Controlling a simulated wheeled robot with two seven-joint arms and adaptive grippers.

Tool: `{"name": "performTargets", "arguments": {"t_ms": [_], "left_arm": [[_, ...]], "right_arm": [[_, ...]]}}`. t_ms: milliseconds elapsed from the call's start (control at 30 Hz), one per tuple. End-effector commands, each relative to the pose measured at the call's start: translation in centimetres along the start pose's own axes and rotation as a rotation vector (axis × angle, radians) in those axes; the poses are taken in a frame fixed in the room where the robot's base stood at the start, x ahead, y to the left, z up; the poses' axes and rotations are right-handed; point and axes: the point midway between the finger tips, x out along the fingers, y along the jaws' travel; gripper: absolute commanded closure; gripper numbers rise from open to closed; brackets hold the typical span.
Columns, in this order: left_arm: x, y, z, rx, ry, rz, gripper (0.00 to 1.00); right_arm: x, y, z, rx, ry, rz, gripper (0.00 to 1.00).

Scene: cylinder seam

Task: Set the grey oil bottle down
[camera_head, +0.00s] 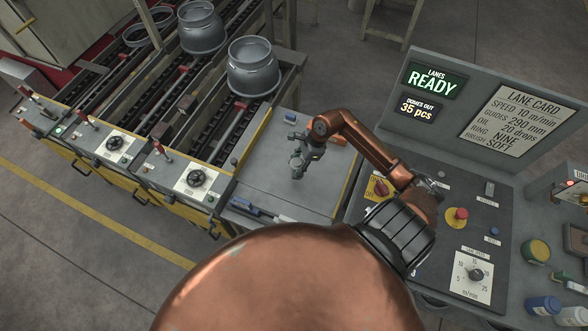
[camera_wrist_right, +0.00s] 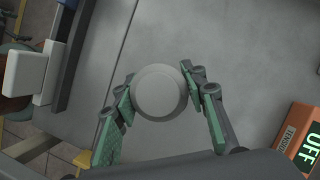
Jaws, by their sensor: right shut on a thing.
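The grey oil bottle (camera_wrist_right: 160,92) is seen from above in the right wrist view as a round grey top between the two green-padded fingers. My right gripper (camera_wrist_right: 162,100) is shut on it. In the head view the right gripper (camera_head: 299,161) is over the grey bench top (camera_head: 290,195), with the small grey bottle (camera_head: 297,172) below it. I cannot tell whether the bottle's base touches the surface. My left gripper is not in view.
An orange device marked OFF (camera_wrist_right: 302,143) lies at right in the wrist view. A blue-handled tool (camera_head: 250,210) lies at the bench's front. A control panel (camera_head: 450,225) stands to the right, conveyor lanes with grey cylinders (camera_head: 253,70) to the left. Bench top around the bottle is mostly clear.

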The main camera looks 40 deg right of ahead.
Motion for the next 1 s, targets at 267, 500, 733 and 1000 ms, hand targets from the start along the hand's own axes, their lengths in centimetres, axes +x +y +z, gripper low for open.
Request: {"name": "performTargets", "arguments": {"t_ms": [267,500,733,1000], "left_arm": [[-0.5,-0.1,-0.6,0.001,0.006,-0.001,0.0],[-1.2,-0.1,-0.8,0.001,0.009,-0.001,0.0],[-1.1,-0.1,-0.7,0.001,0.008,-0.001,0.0],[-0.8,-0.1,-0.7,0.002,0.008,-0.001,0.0]], "right_arm": [[2.1,-1.1,-0.1,0.004,-0.003,0.002,0.88],[4.3,-1.1,-1.1,0.002,-0.001,-0.001,0.88],[4.4,-1.1,-1.3,0.0,0.0,-0.002,0.88],[4.7,-1.1,-1.4,0.001,0.0,-0.002,0.53]]}}
